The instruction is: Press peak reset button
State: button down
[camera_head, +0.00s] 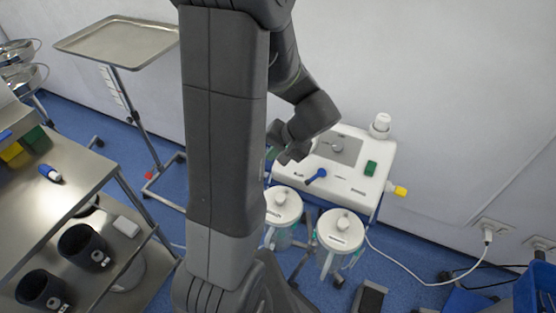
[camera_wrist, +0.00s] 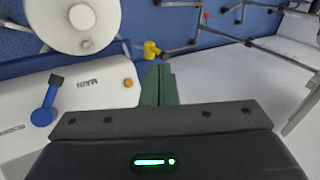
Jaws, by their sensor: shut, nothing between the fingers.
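A white medical unit (camera_head: 350,191) stands against the wall in the head view. Its top carries a grey panel with a round knob (camera_head: 337,147), a blue lever (camera_head: 316,175) and a green switch (camera_head: 370,168). In the wrist view, the blue lever (camera_wrist: 44,114) and a small orange button (camera_wrist: 128,82) lie near the printed word "MAIN". I cannot read any label that marks a peak reset button. My gripper (camera_wrist: 158,72) is shut and empty, its green fingers above the unit's edge, right of the orange button. In the head view my arm mostly hides the fingers.
Two lidded canisters (camera_head: 340,230) (camera_head: 282,206) hang at the unit's front. A yellow connector (camera_head: 399,191) sticks out at its right. A white power cable (camera_head: 420,281) runs to a wall socket. A steel cart (camera_head: 75,185) and tray stand (camera_head: 118,42) are at left.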

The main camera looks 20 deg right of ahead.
jog(key=shift+w+d+f+b, duration=0.6)
jog(key=shift+f+b, duration=0.2)
jog(key=shift+f, duration=0.4)
jog(key=shift+w+d+f+b, duration=0.6)
jog(key=shift+f+b, duration=0.2)
jog(key=shift+f, duration=0.35)
jog(key=shift+w+d+f+b, duration=0.5)
jog(key=shift+d+f+b, duration=0.25)
jog(key=shift+f, duration=0.45)
jog(key=shift+w+d+f+b, duration=0.15)
jog(key=shift+f+b, duration=0.2)
jog(key=shift+b, duration=0.15)
jog(key=shift+w+d+f+b, duration=0.15)
jog(key=shift+f+b, duration=0.15)
jog(key=shift+r, duration=0.15)
jog(key=shift+s+a+r, duration=0.3)
jog(key=shift+a+r, duration=0.05)
jog(key=shift+r, duration=0.15)
jog(key=shift+r+p, duration=0.1)
jog(key=shift+p, duration=0.2)
